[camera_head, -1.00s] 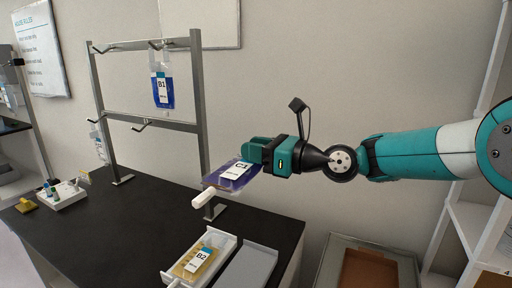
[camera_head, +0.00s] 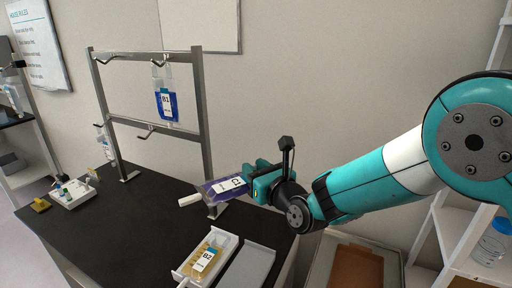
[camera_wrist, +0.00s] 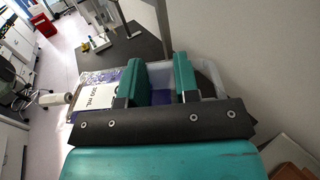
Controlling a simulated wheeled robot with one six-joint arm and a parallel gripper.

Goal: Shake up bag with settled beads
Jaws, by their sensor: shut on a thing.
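My gripper (camera_head: 262,180) is shut on a bag labelled C1 (camera_head: 215,191) with purple-blue contents and a white cap at its left end. It holds the bag roughly level in the air, above the right part of the dark bench and in front of the rack. In the wrist view the gripper's teal fingers (camera_wrist: 160,82) clamp the bag (camera_wrist: 98,76), which shows a white label and speckled dark contents. Whether the beads are settled or mixed cannot be told.
A metal rack (camera_head: 207,150) on the bench (camera_head: 110,215) holds a blue bag B1 (camera_head: 167,106). A yellow bag B2 (camera_head: 207,257) lies in a white tray (camera_head: 232,237) at the front. A grey lid-like panel (camera_head: 252,268) lies beside it. A small white tray (camera_head: 88,184) stands left.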

